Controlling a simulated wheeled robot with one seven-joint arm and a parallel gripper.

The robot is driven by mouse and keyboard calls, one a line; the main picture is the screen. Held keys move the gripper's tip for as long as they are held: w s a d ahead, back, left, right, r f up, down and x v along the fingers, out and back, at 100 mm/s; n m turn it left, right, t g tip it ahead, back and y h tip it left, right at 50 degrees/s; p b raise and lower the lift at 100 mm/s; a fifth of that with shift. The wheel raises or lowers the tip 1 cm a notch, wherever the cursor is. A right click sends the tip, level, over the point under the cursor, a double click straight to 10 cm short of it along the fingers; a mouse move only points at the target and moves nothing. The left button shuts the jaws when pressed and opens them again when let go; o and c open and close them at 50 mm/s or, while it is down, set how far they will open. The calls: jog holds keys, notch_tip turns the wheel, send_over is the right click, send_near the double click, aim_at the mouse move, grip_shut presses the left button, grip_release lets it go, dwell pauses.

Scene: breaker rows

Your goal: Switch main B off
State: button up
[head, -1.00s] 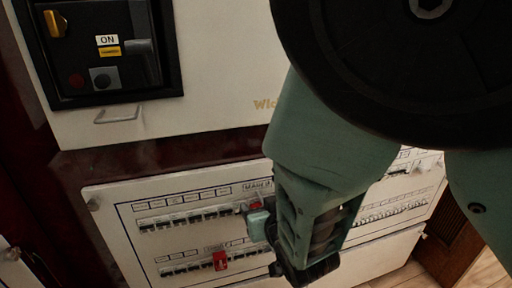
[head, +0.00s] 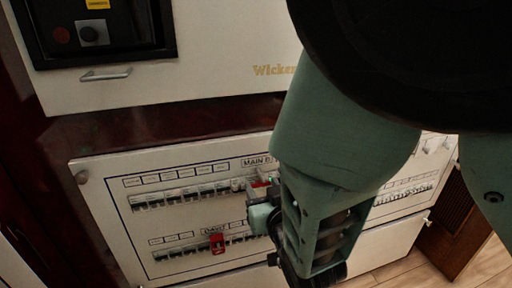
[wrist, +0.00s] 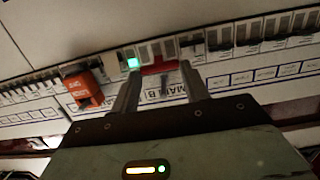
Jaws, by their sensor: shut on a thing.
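The main B switch has a red handle (head: 261,184) beside the "MAIN B" label in the upper breaker row of the white panel. In the wrist view the red handle (wrist: 158,68) lies between my two fingertips, with the label between the fingers. My gripper (wrist: 161,74) is shut on this handle. A small green light (wrist: 133,63) glows beside it, next to one fingertip. In the head view my gripper (head: 260,203) is at the switch, and my arm covers the panel to its right. The handle's on or off position cannot be told.
A red block (head: 218,243) sits on the lower breaker row. An orange-red block (wrist: 83,88) is on a breaker near my gripper in the wrist view. Rows of small breakers (head: 185,194) flank the switch. A cabinet handle (head: 105,75) sticks out above the panel.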

jog(key=f+t+y+b, duration=0.1)
jog(key=t+b, duration=0.2)
jog(key=b, duration=0.4)
jog(key=f+t+b, duration=0.2)
jog(key=t+b, duration=0.1)
jog(key=b, duration=0.4)
jog(key=f+t+y+b, duration=0.1)
jog(key=f+t+b, duration=0.1)
jog(key=b, duration=0.5)
jog(key=shift+w+f+t+y+b, duration=0.1)
jog(key=shift+w+t+y+b, duration=0.1)
jog(key=shift+t+y+b, duration=0.3)
jog(key=shift+w+t, duration=0.1)
jog(key=shift+t, duration=0.2)
jog(key=o, duration=1)
jog(key=shift+b, duration=0.3)
